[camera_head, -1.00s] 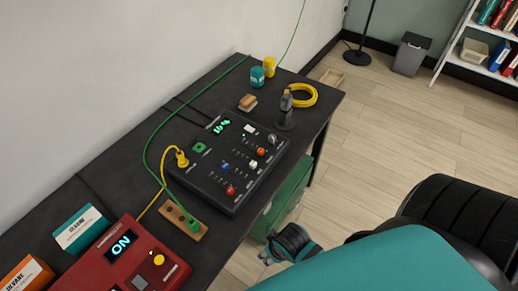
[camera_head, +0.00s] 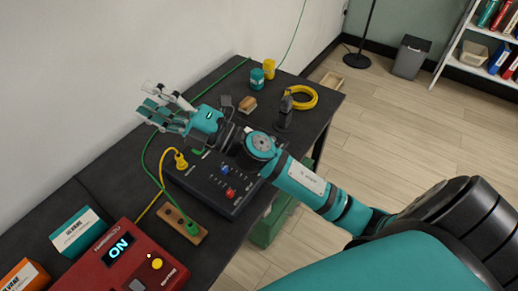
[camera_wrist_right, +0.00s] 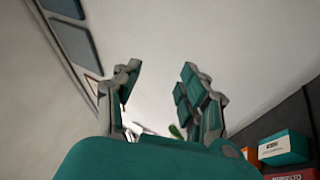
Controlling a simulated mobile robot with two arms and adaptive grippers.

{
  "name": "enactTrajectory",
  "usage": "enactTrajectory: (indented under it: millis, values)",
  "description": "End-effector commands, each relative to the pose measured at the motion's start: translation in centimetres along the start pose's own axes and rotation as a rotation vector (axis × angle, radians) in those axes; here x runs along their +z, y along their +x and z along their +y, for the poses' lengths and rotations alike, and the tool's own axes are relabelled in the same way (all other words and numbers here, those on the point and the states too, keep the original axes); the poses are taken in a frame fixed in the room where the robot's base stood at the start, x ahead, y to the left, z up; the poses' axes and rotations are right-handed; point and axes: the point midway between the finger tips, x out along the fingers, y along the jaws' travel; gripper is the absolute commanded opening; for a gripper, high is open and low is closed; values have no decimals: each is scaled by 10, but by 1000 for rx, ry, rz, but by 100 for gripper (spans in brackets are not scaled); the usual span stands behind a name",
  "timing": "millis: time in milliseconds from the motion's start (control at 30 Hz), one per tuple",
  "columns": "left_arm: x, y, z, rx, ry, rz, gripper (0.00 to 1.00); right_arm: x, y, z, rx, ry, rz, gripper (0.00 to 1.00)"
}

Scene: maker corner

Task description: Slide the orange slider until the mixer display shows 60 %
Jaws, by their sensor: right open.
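The black mixer (camera_head: 205,186) lies on the dark bench. My right arm crosses above it and hides its far part, including the display and the orange slider. A blue slider knob (camera_head: 224,168) and a red slider knob (camera_head: 231,192) still show on its near part. My right gripper (camera_head: 152,103) is open and empty, beyond the mixer's left side near the wall, with its fingers pointing left. In the right wrist view its spread fingers (camera_wrist_right: 160,78) face the pale wall with nothing between them. My left gripper is not in view.
A red box (camera_head: 125,262) with an ON display stands front left. A wooden socket block (camera_head: 186,226) with a green plug and yellow and green cables lie beside the mixer. A dark upright tool (camera_head: 285,113) and a yellow cable coil (camera_head: 303,97) stand beyond my arm.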

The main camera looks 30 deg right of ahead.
Motion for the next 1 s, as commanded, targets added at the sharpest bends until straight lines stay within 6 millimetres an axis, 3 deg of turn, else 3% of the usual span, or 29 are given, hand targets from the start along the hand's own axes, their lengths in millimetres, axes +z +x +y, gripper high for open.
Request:
enactTrajectory:
  millis: [100,233,333,433,500,600,700,833,1000]
  values:
    - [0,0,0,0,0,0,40,-36,12,-19,-111,-257,336,42]
    - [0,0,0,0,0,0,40,-44,-5,-63,-329,-512,667,42]
    - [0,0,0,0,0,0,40,-17,-35,-95,-568,-678,876,42]
    - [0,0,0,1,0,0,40,33,-74,-111,-861,-800,1036,42]
    - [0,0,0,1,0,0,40,74,-104,-108,-1079,-850,1108,42]
    - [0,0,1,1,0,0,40,125,-143,-88,-1365,-870,1158,42]
    - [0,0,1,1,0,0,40,160,-171,-63,-1581,-850,1166,42]
    - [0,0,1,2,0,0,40,180,-191,-43,-1728,-818,1161,42]
    - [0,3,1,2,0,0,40,184,-201,-50,-1759,-806,1163,42]
